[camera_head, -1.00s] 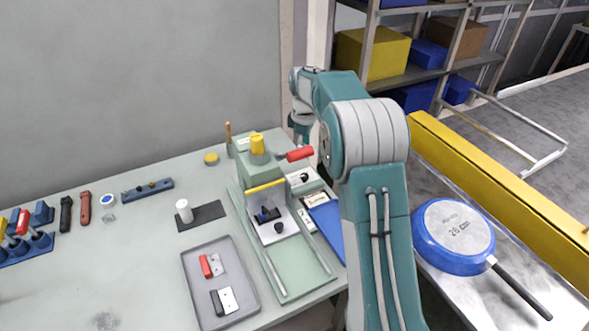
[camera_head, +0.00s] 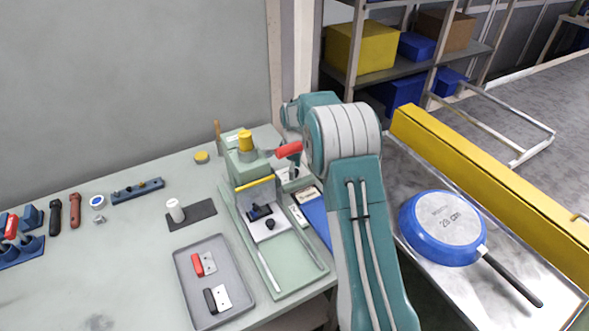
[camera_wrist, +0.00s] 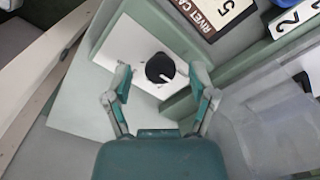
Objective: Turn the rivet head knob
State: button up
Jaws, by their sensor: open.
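The rivet head knob (camera_wrist: 160,68) is a round black knob on a white plate (camera_wrist: 122,45) in the wrist view. Small pale marks show at its edge. My gripper (camera_wrist: 161,80) is open, with one fingertip on the left of the knob and one on the right. Gaps show between the knob and both fingers, and nothing is held. A sign reading "RIVET CA", cut off, with a 5 (camera_wrist: 215,12) is above right of the knob. In the head view my arm and the press area mostly hide this spot.
The green press (camera_head: 248,170) with a red-handled lever (camera_head: 289,150) stands close to my arm. A grey tray (camera_head: 180,268) with a red-handled and a black-handled part lies in front. A blue pan (camera_head: 408,235) lies upside down on the metal surface at right.

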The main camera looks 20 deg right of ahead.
jog(key=shift+d, duration=0.15)
jog(key=c, duration=0.4)
grip_shut()
jog(key=shift+m, duration=0.3)
jog(key=m, duration=1.1)
jog(key=shift+w+r, duration=0.1)
jog(key=shift+o, duration=2)
grip_release()
